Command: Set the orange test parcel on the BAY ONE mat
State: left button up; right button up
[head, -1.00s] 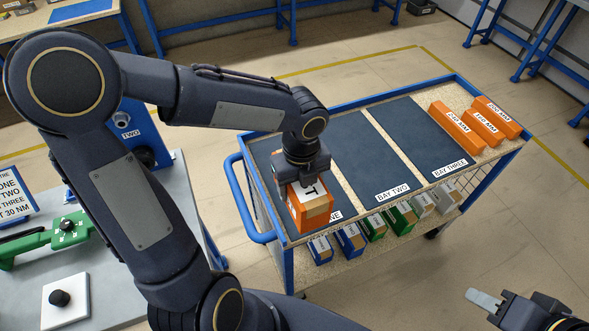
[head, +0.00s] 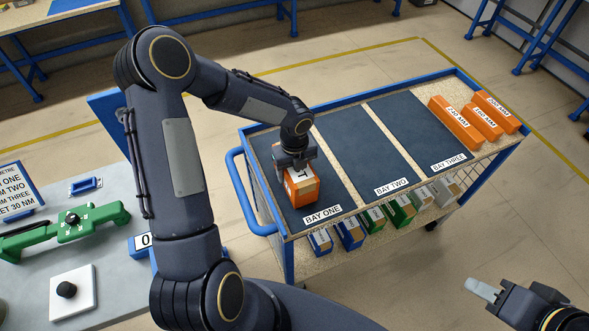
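The orange test parcel (head: 302,190), with a pale top and a partly hidden label, is over the dark BAY ONE mat (head: 335,190) in the head view. It is upright, at or very close to the mat surface; I cannot tell if it touches. The BAY ONE label at the mat's front edge is clear of it. My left gripper (head: 295,167) points down from above and is shut on the parcel's upper part; the fingertips are partly hidden. My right gripper (head: 482,289) is at the bottom right, away from the cart and holding nothing visible; its finger gap is unclear.
The blue-framed cart (head: 239,188) also carries the BAY TWO mat (head: 365,155), the BAY THREE mat (head: 418,130) and three orange boxes (head: 455,123) at right. Several small boxes (head: 350,233) stand on its lower shelf. A grey bench (head: 112,270) with a green tool (head: 75,226) is at left.

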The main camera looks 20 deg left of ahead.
pick_arm(q)
jog(key=shift+f, duration=0.15)
jog(key=o, duration=0.9)
